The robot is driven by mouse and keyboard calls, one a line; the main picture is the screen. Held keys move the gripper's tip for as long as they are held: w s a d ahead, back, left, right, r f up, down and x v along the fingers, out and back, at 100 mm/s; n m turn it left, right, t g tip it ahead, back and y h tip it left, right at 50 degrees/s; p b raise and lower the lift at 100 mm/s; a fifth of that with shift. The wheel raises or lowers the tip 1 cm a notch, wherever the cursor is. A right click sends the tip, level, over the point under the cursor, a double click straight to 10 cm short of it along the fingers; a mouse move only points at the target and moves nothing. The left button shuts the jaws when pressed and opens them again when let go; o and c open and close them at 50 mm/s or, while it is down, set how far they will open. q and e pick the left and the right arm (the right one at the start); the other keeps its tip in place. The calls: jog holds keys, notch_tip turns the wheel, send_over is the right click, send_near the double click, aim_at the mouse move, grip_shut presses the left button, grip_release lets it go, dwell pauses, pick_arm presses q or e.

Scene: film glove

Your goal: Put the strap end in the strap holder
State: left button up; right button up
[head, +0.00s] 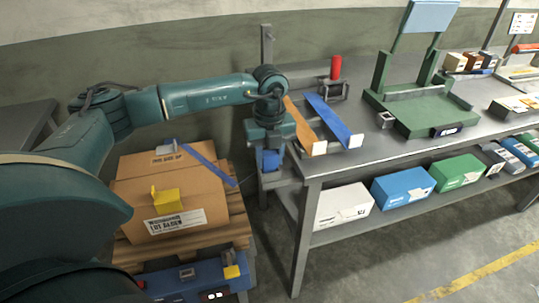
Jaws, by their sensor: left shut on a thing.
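My left gripper (270,152) points down beside the left end of the workbench, shut on a small blue piece (271,161). Whether this piece is the strap end I cannot tell. A flat blue strap (208,164) lies slantwise across the cardboard box (172,208), its lower right end past the box edge. An orange strip (303,125) and a blue strip (332,119), each with a pale end, lie on the bench right of the gripper. No part is clearly recognisable as the strap holder. My right gripper is out of view.
The workbench (410,149) carries a green stand (421,108), a red cylinder (336,67) and a small metal block (385,120). A metal post (267,45) rises behind my wrist. White, blue and green boxes fill the lower shelf. A blue case (190,281) sits at bottom left.

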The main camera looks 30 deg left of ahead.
pick_arm(q)
jog(key=o, duration=1)
